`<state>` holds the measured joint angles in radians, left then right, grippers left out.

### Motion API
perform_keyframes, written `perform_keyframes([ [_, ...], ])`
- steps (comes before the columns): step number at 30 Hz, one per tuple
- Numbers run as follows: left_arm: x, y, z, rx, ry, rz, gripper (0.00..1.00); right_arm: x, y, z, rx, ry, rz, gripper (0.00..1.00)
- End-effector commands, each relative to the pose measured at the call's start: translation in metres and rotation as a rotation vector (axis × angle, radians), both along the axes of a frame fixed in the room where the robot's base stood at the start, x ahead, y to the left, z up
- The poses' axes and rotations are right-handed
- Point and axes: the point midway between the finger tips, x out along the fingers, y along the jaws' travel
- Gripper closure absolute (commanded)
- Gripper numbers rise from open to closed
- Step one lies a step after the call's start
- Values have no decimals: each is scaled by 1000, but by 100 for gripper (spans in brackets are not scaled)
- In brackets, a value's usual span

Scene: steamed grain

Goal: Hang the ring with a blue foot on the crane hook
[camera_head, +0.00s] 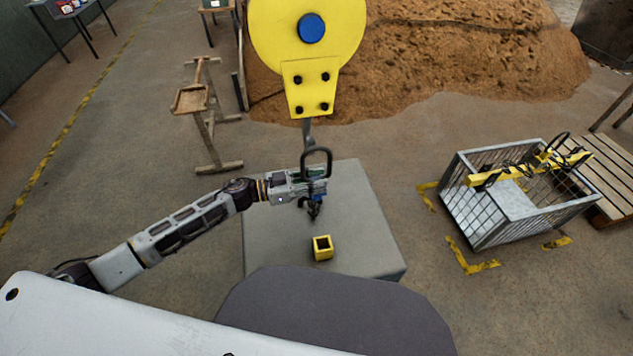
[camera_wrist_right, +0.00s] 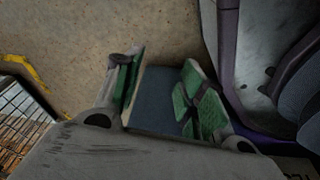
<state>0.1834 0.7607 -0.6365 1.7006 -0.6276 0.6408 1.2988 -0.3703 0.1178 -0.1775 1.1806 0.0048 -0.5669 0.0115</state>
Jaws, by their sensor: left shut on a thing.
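The crane hook (camera_head: 308,132) hangs below a yellow pulley block in the upper middle of the head view. My left gripper (camera_head: 316,186) is shut on the ring with a blue foot (camera_head: 316,151). The dark loop of the ring stands upright above the fingers, and its blue foot shows at them. The loop overlaps the lower part of the hook in the picture; I cannot tell whether they touch or are linked. In the right wrist view, my right gripper (camera_wrist_right: 160,92) has its green-padded fingers apart with nothing between them. It is not visible in the head view.
A grey block table (camera_head: 360,225) stands under my left gripper, with a small yellow open box (camera_head: 323,248) on it. A metal mesh crate (camera_head: 478,232) with yellow-black gear stands at right. A wooden stand (camera_head: 208,125) is at left. A sand heap (camera_head: 450,60) lies behind.

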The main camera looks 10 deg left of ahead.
Motion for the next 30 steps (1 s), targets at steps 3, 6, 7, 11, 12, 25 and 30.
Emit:
perform_keyframes([
  [3, 2, 0, 3, -3, -5, -1, 100, 2, 1, 2, 1, 0, 0, 60],
  [6, 3, 0, 3, -3, -6, -1, 100, 3, 2, 3, 2, 1, 0, 60],
  [7, 3, 1, 4, -3, -6, -1, 100, 2, 2, 3, 1, 2, 1, 60],
  [11, 4, 1, 4, -3, -6, -1, 100, 1, 3, 4, 2, 8, 2, 60],
  [12, 5, 1, 4, -3, -6, -1, 100, 0, 4, 5, 2, 10, 2, 60],
  [25, 8, 3, 3, -3, -5, -1, 100, 4, 10, 10, 8, 16, 2, 60],
  [30, 10, 3, 3, -3, -5, 0, 100, 9, 13, 13, 11, 13, 1, 60],
])
